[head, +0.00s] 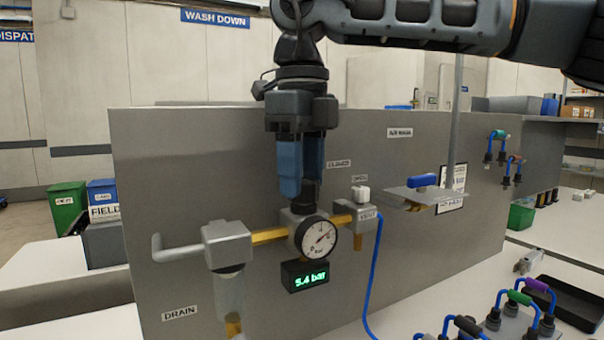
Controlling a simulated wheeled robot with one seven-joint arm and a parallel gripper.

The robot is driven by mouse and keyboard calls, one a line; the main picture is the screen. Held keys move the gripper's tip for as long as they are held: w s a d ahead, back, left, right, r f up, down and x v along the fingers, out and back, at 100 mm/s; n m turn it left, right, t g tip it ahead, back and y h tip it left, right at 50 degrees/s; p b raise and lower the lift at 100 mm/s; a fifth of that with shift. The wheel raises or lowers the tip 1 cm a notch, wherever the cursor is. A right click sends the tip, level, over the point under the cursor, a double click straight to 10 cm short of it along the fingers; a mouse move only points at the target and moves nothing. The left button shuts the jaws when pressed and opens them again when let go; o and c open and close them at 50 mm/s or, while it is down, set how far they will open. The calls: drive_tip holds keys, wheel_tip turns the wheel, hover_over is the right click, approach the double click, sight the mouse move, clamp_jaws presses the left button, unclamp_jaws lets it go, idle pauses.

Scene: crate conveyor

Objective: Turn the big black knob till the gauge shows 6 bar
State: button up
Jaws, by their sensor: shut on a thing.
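The round white gauge (318,237) faces me on the regulator body in front of the grey panel. The green digital display (305,277) below it reads 5.4 bar. My gripper (302,190) points straight down above the regulator, with its blue fingers shut on the black knob (305,200). The fingers hide most of the knob; only a dark part shows between and below them.
A grey filter unit (228,247) stands left of the regulator, joined by a yellow pipe. A small valve (359,217) with a blue hose is on the right. A blue-handled lever (423,181) sits farther right. The grey panel (180,190) stands close behind.

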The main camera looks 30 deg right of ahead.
drive_tip(key=shift+r, duration=0.1)
drive_tip(key=o, duration=1.1)
drive_tip(key=shift+c, duration=0.2)
wheel_tip(320, 180, up, 8)
drive_tip(key=shift+f, duration=0.15)
idle(0.3)
